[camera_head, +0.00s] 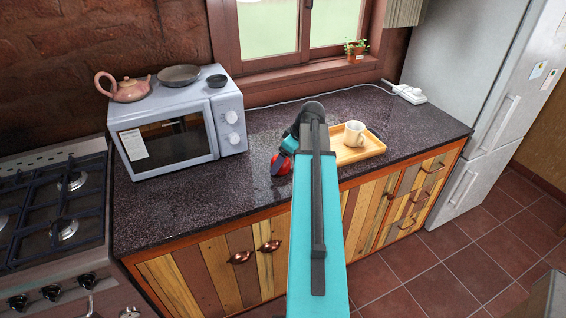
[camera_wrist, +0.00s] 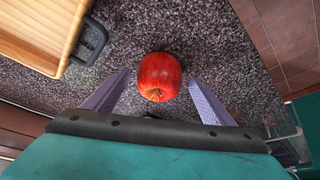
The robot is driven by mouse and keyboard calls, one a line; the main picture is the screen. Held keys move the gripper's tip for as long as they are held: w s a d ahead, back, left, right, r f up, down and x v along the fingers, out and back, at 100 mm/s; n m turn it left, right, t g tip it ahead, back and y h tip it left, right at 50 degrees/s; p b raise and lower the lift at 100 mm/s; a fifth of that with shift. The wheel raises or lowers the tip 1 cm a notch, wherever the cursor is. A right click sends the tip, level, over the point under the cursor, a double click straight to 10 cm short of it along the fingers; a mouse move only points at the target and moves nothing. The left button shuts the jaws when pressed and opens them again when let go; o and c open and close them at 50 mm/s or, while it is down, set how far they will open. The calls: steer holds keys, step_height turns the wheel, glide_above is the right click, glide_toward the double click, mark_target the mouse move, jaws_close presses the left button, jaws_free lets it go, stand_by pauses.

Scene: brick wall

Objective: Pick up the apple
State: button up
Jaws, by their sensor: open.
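A red apple (camera_wrist: 159,77) sits on the dark speckled counter in the wrist view, just beyond and between my fingertips. In the head view the apple (camera_head: 281,164) is partly hidden behind my arm, near the counter's front edge. My gripper (camera_wrist: 160,88) is open, with one purple-grey finger on each side of the apple and a gap on both sides. In the head view my arm hides the fingers.
A microwave (camera_head: 178,127) with a teapot (camera_head: 124,89) and dishes on top stands to the left. The counter (camera_head: 250,185) between is clear. A stove (camera_head: 55,215) is at far left.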

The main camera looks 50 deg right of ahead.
steer(key=shift+p+x, duration=0.3)
steer(key=shift+x, duration=1)
steer(key=c, duration=1.3)
steer(key=shift+o, duration=0.2)
steer(key=shift+r, duration=0.2)
steer(key=shift+r+b, duration=0.85)
steer(key=shift+r, duration=0.5)
steer(key=shift+s+d+r, duration=0.1)
steer(key=shift+s+r, duration=0.1)
steer(key=shift+r, duration=0.05)
steer(key=s+d+b, duration=0.1)
steer(key=s+d, duration=0.1)
steer(key=s, duration=0.2)
steer(key=s+d+r+b, duration=0.1)
steer(key=s+d+b, duration=0.1)
steer(key=s, duration=0.3)
steer(key=s+d+b, duration=0.2)
steer(key=s, duration=0.3)
steer(key=shift+s+r, duration=0.2)
steer(key=shift+r, duration=0.05)
